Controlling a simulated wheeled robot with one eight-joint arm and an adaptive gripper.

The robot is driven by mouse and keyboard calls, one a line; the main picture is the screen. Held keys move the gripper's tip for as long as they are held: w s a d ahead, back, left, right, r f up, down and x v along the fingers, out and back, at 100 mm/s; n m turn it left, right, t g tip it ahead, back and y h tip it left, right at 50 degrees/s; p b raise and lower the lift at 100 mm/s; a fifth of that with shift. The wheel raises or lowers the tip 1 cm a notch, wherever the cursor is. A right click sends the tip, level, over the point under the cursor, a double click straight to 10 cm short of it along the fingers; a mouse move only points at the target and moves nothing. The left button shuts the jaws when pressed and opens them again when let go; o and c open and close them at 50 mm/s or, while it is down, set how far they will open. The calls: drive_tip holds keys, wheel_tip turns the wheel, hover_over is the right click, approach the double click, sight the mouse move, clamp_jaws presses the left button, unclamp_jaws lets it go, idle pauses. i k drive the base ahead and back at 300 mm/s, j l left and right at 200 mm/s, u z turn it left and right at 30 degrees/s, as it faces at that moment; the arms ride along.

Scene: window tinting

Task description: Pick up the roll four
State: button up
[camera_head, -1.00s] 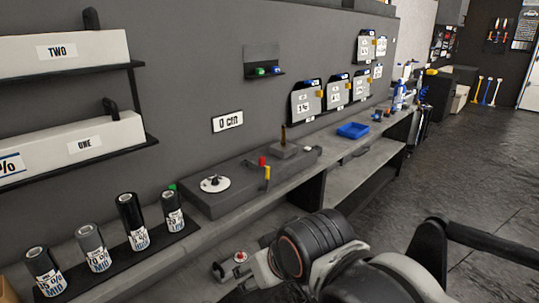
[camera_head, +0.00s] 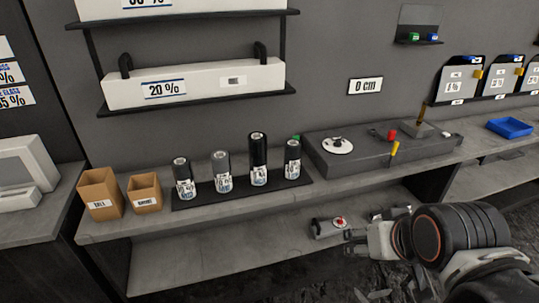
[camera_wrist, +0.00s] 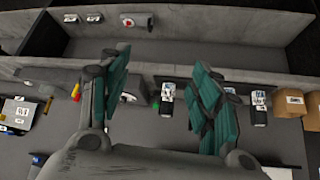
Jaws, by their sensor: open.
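Several dark tint-film rolls stand upright in a row on a black mat (camera_head: 222,200) on the workbench. From left to right they are a short dark roll (camera_head: 183,178), a grey roll (camera_head: 222,170), a taller black roll (camera_head: 258,158) and a slim dark roll (camera_head: 292,160). Their labels are too small to tell which is roll four. In the wrist view, rolls show between and beyond the fingers, one of them here (camera_wrist: 167,97). My gripper (camera_wrist: 162,80) is open and empty, its teal-padded fingers wide apart. In the head view it is right of and in front of the rolls, apart from them.
Two open cardboard boxes, one (camera_head: 101,193) and a smaller one (camera_head: 145,192), stand left of the rolls. A grey machine (camera_head: 370,152) with a white disc and coloured levers is to the right. White film boxes (camera_head: 200,85) sit on wall shelves above. A lower shelf (camera_head: 230,255) runs beneath the bench.

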sight(221, 160)
drive_tip(key=k+j, duration=0.15)
drive_tip(key=j, duration=0.25)
drive_tip(key=k+j, duration=0.1)
drive_tip(key=j, duration=0.3)
drive_tip(key=k+j, duration=0.15)
drive_tip(key=j, duration=0.2)
drive_tip(key=k+j, duration=0.1)
drive_tip(key=j, duration=0.3)
drive_tip(key=k+j, duration=0.15)
drive_tip(key=j, duration=0.25)
drive_tip(key=i+z, duration=0.05)
